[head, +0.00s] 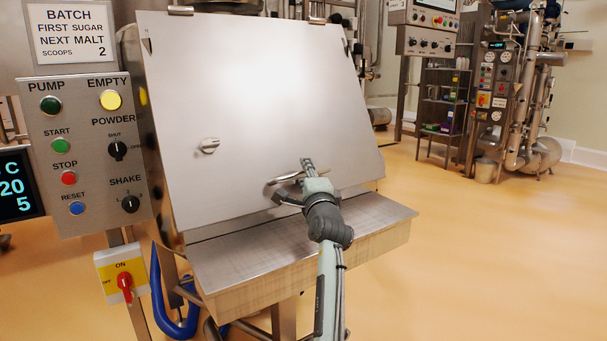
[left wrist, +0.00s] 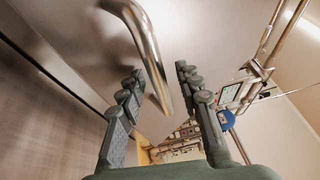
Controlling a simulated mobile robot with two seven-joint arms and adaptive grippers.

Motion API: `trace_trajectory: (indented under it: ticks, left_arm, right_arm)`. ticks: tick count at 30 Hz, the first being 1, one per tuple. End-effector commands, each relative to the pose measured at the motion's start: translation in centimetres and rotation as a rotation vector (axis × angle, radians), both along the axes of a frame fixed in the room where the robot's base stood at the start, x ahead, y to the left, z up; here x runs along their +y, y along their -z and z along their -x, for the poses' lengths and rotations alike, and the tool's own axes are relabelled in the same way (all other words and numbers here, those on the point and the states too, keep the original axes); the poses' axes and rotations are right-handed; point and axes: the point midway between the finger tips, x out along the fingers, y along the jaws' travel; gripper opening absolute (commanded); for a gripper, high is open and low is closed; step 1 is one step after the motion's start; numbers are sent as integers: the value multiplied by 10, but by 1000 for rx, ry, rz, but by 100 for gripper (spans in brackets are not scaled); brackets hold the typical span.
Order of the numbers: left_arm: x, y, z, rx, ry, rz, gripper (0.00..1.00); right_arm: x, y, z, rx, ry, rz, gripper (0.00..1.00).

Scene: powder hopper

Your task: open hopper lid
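The hopper lid (head: 240,80) is a large flat steel plate, sloped and closed on the hopper in the head view. Its bar handle (head: 284,179) sits low on the lid, right of centre; a small knob-like latch (head: 209,146) is to its left. My left gripper (head: 292,180) is at the handle, its fingers spread on either side of it. In the left wrist view, the bent handle bar (left wrist: 146,42) reaches between the two open fingers (left wrist: 158,85); clear contact does not show. My right gripper is not in view.
A steel ledge (head: 300,243) juts out below the lid. A control panel (head: 88,150) with buttons and knobs stands to the left, with a red and yellow switch (head: 123,277) below it. Process equipment (head: 500,90) stands at the back right. The floor on the right is clear.

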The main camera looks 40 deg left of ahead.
Motion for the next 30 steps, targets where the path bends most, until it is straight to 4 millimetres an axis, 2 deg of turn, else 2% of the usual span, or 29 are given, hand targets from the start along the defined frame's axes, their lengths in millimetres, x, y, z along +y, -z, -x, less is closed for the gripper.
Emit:
trace_trajectory:
  ticks: [9, 17, 30]
  left_arm:
    - [0, 0, 0, 0, 0, 0, 33]
    - [0, 0, 0, 0, 0, 0, 1]
    - [-1, 0, 0, 0, 0, 0, 0]
  right_arm:
    - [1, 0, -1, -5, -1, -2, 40]
    - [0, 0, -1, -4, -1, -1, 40]
    - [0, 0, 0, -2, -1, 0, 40]
